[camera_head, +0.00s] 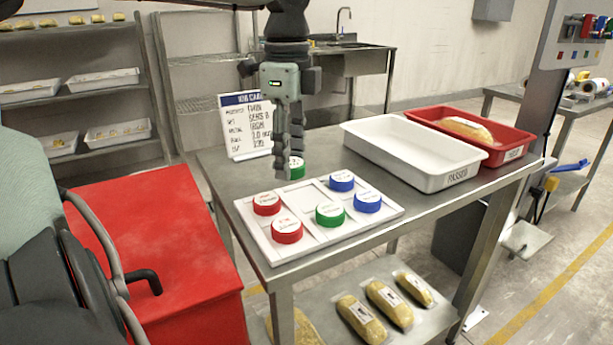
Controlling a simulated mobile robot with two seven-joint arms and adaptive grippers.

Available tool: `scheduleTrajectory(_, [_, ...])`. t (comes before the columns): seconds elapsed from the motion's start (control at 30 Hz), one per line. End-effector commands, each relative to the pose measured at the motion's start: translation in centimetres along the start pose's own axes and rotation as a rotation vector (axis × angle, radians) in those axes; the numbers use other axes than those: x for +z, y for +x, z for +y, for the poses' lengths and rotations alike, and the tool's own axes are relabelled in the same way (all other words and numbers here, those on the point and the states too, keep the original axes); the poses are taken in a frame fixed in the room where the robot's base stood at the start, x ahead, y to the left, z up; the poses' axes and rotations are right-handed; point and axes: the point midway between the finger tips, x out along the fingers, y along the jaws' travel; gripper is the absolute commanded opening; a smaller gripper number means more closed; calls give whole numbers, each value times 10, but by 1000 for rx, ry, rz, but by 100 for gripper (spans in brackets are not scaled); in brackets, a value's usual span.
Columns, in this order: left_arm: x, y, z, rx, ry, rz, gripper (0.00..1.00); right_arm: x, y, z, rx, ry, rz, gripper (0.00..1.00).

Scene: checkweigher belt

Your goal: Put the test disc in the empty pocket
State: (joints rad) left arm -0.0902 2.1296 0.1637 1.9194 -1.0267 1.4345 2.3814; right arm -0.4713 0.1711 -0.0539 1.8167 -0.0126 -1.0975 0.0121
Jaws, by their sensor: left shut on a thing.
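My left gripper (290,165) points down from the top and is shut on a green test disc (298,168) with a white label. The fingers hide part of this disc. It is held above the back edge of a white pocketed tray (388,227) on the metal table. The tray's back middle pocket (308,197) is empty. Two red discs (267,204) (287,231) sit in the left column, a green disc (330,214) in the front middle, and two blue discs (342,181) (367,201) in the right column. My right gripper is not in view.
A job card (246,125) stands behind the tray. A white bin marked PASSED (450,176) and a red bin (513,146) with a yellow pack stand to the right. A red cabinet (150,225) is at left. Yellow packs (361,318) lie on the lower shelf.

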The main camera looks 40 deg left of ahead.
Motion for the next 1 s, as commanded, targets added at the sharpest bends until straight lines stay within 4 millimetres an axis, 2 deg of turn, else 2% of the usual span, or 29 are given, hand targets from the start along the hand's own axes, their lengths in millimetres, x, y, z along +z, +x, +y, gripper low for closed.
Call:
scheduleTrajectory(0.13, [-9,14,-22,3,0,-4,13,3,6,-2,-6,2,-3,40])
scheduleTrajectory(0.3, [-15,23,-34,1,0,-2,13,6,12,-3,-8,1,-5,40])
scheduleTrajectory(0.47, [-16,32,-36,1,1,-1,13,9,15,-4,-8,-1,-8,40])
scheduleTrajectory(0.7, [-16,62,-36,0,2,0,13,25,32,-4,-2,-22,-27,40])
scheduleTrajectory(1.0, [-16,64,-36,-2,1,-1,13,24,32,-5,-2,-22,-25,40])
